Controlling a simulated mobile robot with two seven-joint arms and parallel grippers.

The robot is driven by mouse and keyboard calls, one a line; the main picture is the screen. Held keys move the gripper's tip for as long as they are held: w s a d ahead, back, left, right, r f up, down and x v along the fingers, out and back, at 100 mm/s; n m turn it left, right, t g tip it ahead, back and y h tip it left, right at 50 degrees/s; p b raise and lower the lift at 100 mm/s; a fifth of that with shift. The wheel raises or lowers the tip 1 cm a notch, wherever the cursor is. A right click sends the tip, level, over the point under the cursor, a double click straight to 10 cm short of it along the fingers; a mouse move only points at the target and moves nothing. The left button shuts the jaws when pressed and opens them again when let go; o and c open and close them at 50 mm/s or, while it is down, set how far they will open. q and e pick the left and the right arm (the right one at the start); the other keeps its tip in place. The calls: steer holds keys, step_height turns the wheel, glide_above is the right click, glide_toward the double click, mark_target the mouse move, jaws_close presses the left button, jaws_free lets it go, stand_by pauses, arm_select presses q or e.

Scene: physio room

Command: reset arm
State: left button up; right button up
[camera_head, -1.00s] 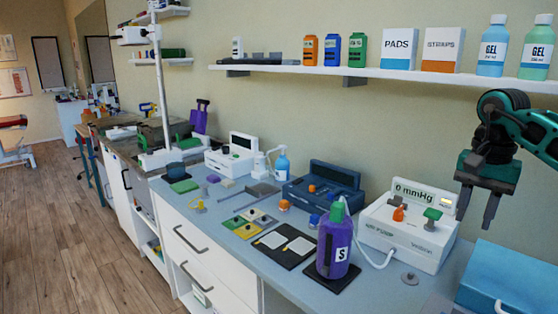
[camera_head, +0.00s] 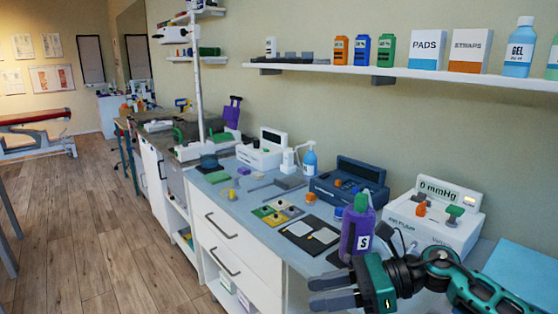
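My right arm comes in from the lower right, teal and black. Its gripper (camera_head: 312,292) is at the bottom of the head view, fingers pointing left, in front of the worktop's front edge. The two dark fingers look apart with nothing between them. My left gripper is not in view.
The blue worktop (camera_head: 228,190) holds a white mmHg pump unit (camera_head: 462,233), a dark blue device (camera_head: 343,188), a black mat with two pale pads (camera_head: 297,231) and small coloured items. A shelf (camera_head: 420,74) runs above. Open wooden floor (camera_head: 90,230) lies to the left.

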steer(key=s+d+f+n+t+h, duration=0.3)
steer(key=s+f+n+h, duration=0.1)
steer(key=f+n, duration=0.3)
steer(key=s+d+f+n+t+h, duration=0.3)
steer(key=s+f+n+h, duration=0.1)
steer(key=s+f+n, duration=0.3)
steer(key=s+d+f+n+t+h, duration=0.3)
steer(key=f+n, duration=0.4)
steer(key=f, duration=0.3)
steer(key=shift+s+d+n+t+h, duration=0.25)
steer(key=shift+s+n+t+h, duration=0.2)
steer(key=shift+s+h, duration=0.65)
steer(key=shift+f, duration=0.1)
